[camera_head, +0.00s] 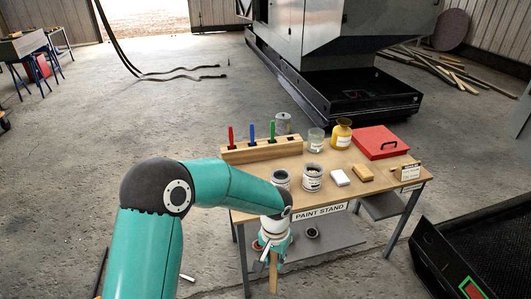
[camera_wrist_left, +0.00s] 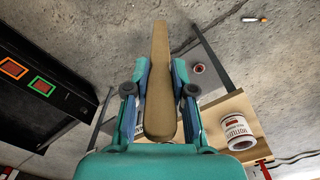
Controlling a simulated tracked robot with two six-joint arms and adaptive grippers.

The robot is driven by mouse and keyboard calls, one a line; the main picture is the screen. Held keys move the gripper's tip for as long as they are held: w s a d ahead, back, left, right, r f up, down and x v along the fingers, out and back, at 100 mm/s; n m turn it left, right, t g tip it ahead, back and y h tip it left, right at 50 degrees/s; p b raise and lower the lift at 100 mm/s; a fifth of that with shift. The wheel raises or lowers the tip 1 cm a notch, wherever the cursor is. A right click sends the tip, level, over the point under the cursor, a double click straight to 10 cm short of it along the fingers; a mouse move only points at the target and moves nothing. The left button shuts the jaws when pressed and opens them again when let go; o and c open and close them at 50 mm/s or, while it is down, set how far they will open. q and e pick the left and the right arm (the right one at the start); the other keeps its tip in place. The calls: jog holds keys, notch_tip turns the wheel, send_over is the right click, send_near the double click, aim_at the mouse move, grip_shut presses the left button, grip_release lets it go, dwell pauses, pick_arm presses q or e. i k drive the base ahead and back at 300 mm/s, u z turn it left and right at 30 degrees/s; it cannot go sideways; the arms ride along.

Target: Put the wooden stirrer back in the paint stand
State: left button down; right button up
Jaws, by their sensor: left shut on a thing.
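My left gripper (camera_head: 274,246) is shut on the wooden stirrer (camera_head: 273,272), which hangs down in front of the paint stand's near edge. In the left wrist view the stirrer (camera_wrist_left: 158,75) is a long tan stick between the two fingers of the left gripper (camera_wrist_left: 160,78). The paint stand (camera_head: 320,211) is a wooden-topped table with a name label on its front. On its back left is a wooden block (camera_head: 262,151) holding upright red, blue and green handled tools; a dark slot shows near its right end. My right gripper is not in view.
A black bin stands right.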

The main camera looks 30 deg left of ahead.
aim_at(290, 152)
jog(key=u, duration=0.05)
jog(key=i, duration=1)
jog(key=u, duration=0.05)
